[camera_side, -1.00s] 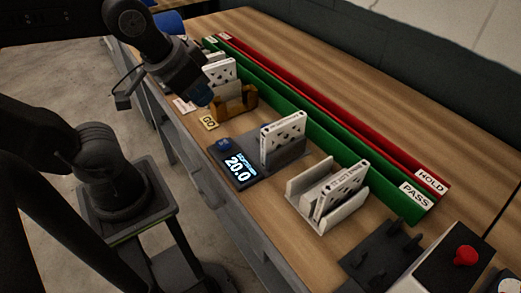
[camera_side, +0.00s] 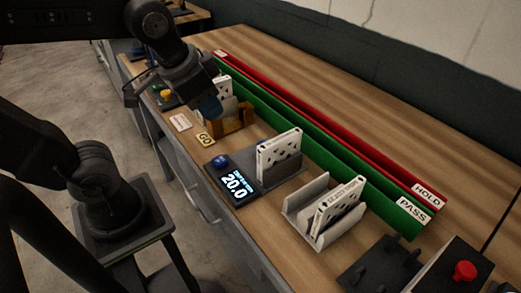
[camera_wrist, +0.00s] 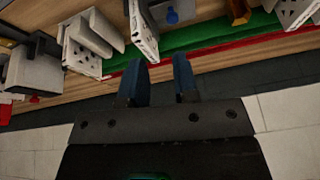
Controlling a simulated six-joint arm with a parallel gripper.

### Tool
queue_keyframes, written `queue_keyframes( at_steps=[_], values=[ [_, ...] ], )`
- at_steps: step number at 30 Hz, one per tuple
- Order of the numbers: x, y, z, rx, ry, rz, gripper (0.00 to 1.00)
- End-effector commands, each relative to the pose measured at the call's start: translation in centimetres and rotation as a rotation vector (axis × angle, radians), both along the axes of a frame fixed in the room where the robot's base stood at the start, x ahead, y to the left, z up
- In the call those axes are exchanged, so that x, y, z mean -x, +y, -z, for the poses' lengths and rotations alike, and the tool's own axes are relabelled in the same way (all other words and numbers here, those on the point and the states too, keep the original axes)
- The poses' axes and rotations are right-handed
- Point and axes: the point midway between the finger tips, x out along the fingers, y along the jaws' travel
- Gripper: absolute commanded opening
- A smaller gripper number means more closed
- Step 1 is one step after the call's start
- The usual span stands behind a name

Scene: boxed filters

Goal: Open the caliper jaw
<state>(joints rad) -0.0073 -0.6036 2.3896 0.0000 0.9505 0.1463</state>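The caliper is a dark grey device with a lit display reading 20.0 (camera_side: 236,185) and a blue knob (camera_side: 221,161). The knob also shows at the top of the wrist view (camera_wrist: 172,16). A white boxed filter (camera_side: 279,156) stands upright at the caliper's right side; it is in the wrist view too (camera_wrist: 143,38). Whether the jaw touches it I cannot tell. My gripper (camera_side: 210,107) is above the bench by the brown gauge, farther along than the caliper. In the wrist view its two blue fingers (camera_wrist: 159,82) are apart with nothing between them.
A brown gauge (camera_side: 234,124) with a GO label (camera_side: 205,139) lies beyond the caliper. A pale cradle (camera_side: 300,208) holds another filter (camera_side: 339,203). Green PASS (camera_side: 300,139) and red HOLD (camera_side: 330,146) rails run behind. A red button (camera_side: 465,270) stands front right.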

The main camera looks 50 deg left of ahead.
Motion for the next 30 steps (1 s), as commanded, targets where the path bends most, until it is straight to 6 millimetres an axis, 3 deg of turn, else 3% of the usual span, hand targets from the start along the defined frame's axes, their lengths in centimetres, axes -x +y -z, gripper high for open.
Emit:
queue_keyframes(
  at_steps=[8,15,23,30],
  values=[
    [-7.9,0.7,0.5,-0.106,0.241,0.356,0.55],
    [-12.4,1.2,2.5,-0.126,0.367,0.584,0.55],
    [-13.3,1.3,3.9,-0.127,0.395,0.641,0.55],
    [-13.2,1.3,8.2,-0.125,0.4,0.639,0.55]
  ],
)
